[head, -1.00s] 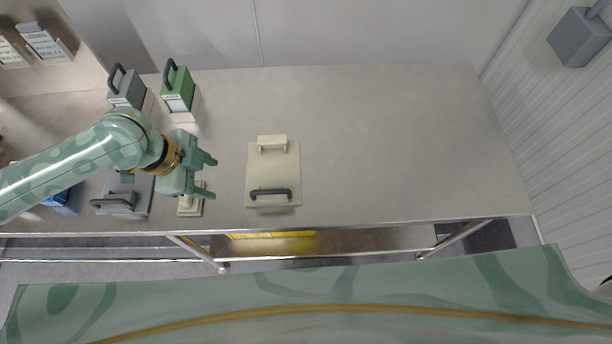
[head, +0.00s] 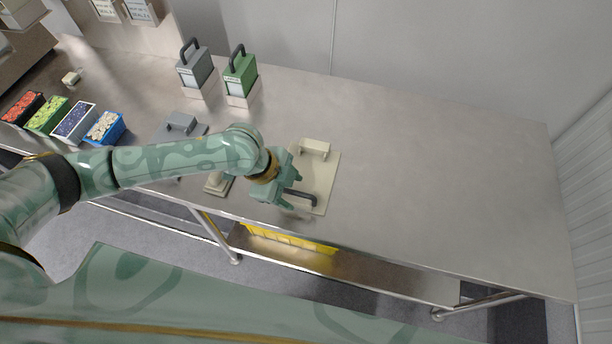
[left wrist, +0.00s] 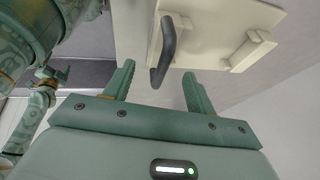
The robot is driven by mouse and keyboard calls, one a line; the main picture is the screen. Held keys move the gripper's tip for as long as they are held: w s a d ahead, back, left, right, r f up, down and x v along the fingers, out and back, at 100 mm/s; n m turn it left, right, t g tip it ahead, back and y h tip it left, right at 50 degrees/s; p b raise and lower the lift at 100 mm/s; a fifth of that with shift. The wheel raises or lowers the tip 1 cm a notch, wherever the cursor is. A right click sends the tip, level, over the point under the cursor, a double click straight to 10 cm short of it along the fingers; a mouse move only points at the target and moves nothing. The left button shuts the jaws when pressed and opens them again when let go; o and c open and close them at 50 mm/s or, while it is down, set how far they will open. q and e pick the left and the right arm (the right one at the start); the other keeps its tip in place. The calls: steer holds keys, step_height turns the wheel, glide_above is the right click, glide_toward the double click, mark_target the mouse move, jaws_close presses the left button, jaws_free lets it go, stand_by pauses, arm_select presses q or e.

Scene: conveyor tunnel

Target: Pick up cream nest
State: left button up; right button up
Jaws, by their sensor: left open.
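The cream nest (head: 322,180) is a flat cream plate with a dark handle (head: 300,197) near its front edge and a raised cream block at its back. It lies on the steel table. My left gripper (head: 291,179) is open at the plate's left side, close to the handle, and partly covers that side. In the left wrist view the cream nest (left wrist: 218,25) is ahead of the open fingers (left wrist: 158,76), with the dark handle (left wrist: 168,48) just beyond the gap between them. Nothing is held. A small green jaw-like part at the left may be my right gripper (left wrist: 50,76).
A grey nest (head: 180,122) and a small cream block on a base (head: 218,184) are left of the cream nest, partly behind my arm. A grey case (head: 196,68) and a green case (head: 240,75) stand at the back. The steel table (head: 440,185) is clear to the right.

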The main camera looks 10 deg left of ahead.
mark_target(295, 192)
arm_select(q)
steer(key=b+x, duration=0.1)
steer(key=x, duration=0.4)
steer(key=shift+w+b, duration=0.1)
steer(key=shift+b, duration=0.3)
steer(key=shift+r, duration=0.1)
steer(key=shift+c, duration=1)
jaws_close()
steer(key=shift+r, duration=0.15)
